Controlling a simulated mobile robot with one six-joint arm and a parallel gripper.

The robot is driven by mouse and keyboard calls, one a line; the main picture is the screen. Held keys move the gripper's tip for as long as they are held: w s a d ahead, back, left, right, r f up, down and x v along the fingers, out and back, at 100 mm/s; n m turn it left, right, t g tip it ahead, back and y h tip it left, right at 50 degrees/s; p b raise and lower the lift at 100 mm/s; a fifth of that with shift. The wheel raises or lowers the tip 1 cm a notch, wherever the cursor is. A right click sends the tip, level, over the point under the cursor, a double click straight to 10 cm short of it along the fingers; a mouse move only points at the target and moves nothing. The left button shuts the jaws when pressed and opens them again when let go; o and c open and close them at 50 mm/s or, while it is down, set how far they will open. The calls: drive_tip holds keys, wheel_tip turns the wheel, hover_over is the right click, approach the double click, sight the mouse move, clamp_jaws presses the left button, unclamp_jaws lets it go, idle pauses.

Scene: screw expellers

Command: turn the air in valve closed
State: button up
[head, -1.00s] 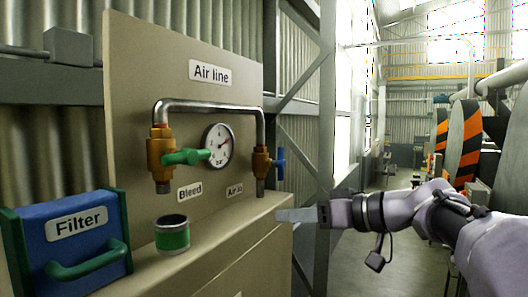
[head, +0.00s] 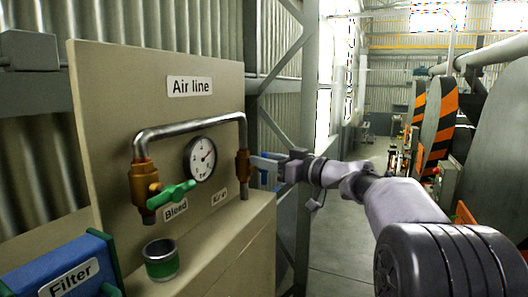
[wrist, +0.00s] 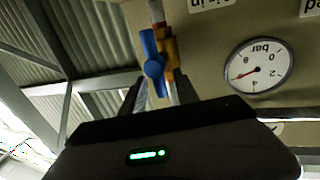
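The air in valve (head: 243,165) is a brass body at the right end of the steel pipe. In the wrist view its blue handle (wrist: 153,58) stands roughly in line with the brass body (wrist: 169,55). My gripper (head: 262,166) is at the handle, coming from the right, and partly hides it in the head view. In the wrist view my gripper (wrist: 158,90) has its two fingers apart, with the handle's near end between or just beyond their tips. I cannot tell whether they touch it.
A pressure gauge (head: 200,159) is mounted beside the valve. The bleed valve's green handle (head: 171,194) is at the left. A green-banded cup (head: 161,262) and the blue filter box (head: 62,272) sit on the ledge.

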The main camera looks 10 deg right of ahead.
drive_tip(key=shift+w+a, duration=0.2)
drive_tip(key=shift+w, duration=0.1)
clamp_jaws()
